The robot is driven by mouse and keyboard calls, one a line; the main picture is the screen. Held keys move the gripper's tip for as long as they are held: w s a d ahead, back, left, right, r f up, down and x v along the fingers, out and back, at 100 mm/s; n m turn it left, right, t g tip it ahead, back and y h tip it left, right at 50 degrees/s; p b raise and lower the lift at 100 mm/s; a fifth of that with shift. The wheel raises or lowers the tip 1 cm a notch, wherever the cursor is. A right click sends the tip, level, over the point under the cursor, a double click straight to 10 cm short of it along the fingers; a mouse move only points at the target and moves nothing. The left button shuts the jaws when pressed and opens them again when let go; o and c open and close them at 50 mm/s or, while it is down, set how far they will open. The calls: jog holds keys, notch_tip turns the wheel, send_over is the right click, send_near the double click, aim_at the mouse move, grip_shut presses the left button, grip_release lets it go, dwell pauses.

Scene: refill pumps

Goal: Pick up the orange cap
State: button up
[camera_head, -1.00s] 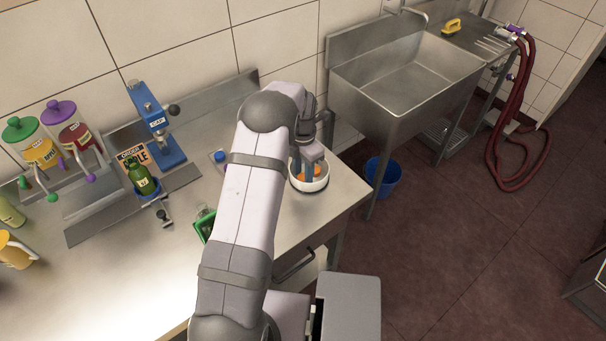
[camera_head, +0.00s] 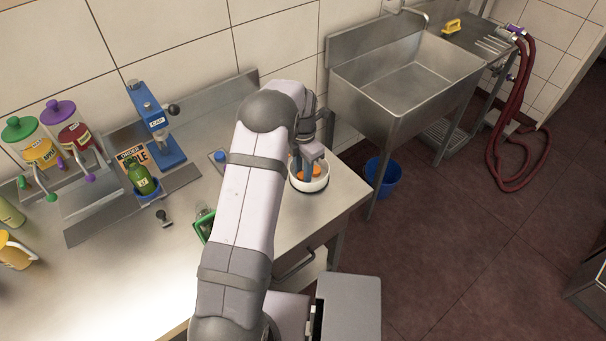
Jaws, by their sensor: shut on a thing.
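The orange cap (camera_head: 314,169) is in a round white bowl (camera_head: 309,188) at the right end of the steel counter. My gripper (camera_head: 308,178) points down into the bowl, with its fingers shut on the cap. The fingers partly hide the cap, and its height above the bowl's floor cannot be told.
A green bottle (camera_head: 143,180) stands at the blue press (camera_head: 152,118), left of my arm. A green tray (camera_head: 205,226) is partly behind my arm. Pump jars (camera_head: 75,133) stand at far left. The sink (camera_head: 405,75) is right of the counter.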

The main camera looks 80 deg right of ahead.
jog(key=w+a+r+n+p, duration=0.2)
jog(key=w+r+p, duration=0.2)
jog(key=r, duration=0.7)
jog(key=w+a+r+n+p, duration=0.3)
jog(key=w+r+p, duration=0.1)
jog(key=r, duration=0.7)
jog(key=w+a+r+n+p, duration=0.1)
jog(key=w+a+r, duration=0.2)
jog(key=w, duration=0.6)
jog(key=w+a+r+n, duration=0.1)
jog(key=w+a+r, duration=0.25)
jog(key=w, duration=0.55)
jog(key=w+a+r+n+p, duration=0.1)
jog(key=w+a+r, duration=0.2)
jog(key=w, duration=0.7)
jog(key=w+d+f+n+p, duration=0.1)
jog(key=w+d+f, duration=0.2)
jog(key=w+f, duration=0.7)
jog(key=shift+w+d+f, duration=0.2)
jog(key=shift+f, duration=0.95)
jog(key=shift+f, duration=0.1)
jog(key=shift+f, duration=1.4)
